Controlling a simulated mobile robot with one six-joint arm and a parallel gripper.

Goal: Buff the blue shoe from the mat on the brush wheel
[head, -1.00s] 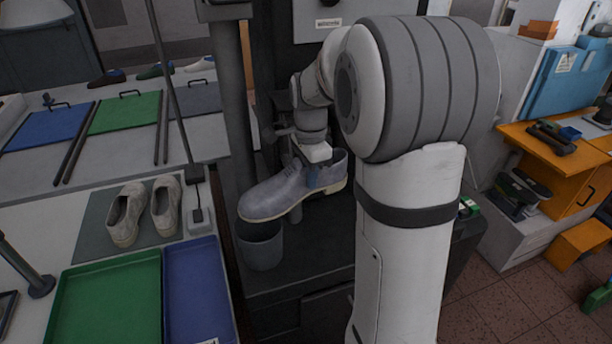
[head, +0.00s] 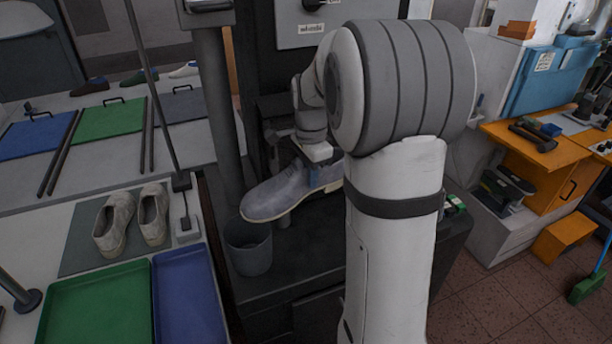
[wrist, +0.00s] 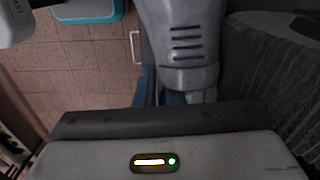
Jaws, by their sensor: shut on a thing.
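My gripper (head: 316,176) is shut on the blue-grey shoe (head: 282,190) and holds it above a dark bench, toe to the left and heel to the right. The shoe's toe is above and just right of a grey bin. The brush wheel is mostly hidden in the head view behind the shoe and my arm. In the wrist view, a dark, ridged round surface (wrist: 285,70) at the right looks like the wheel. I cannot tell whether the shoe touches it. The grey-green mat (head: 78,250) at the left bears two beige shoes (head: 132,221).
The grey bin (head: 249,254) stands on the dark bench (head: 285,275) under the shoe. A green tray (head: 98,300) and a blue tray (head: 188,300) lie at the front left. A thin upright pole (head: 150,80) rises beside the mat. Orange cabinets (head: 545,180) stand at the right.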

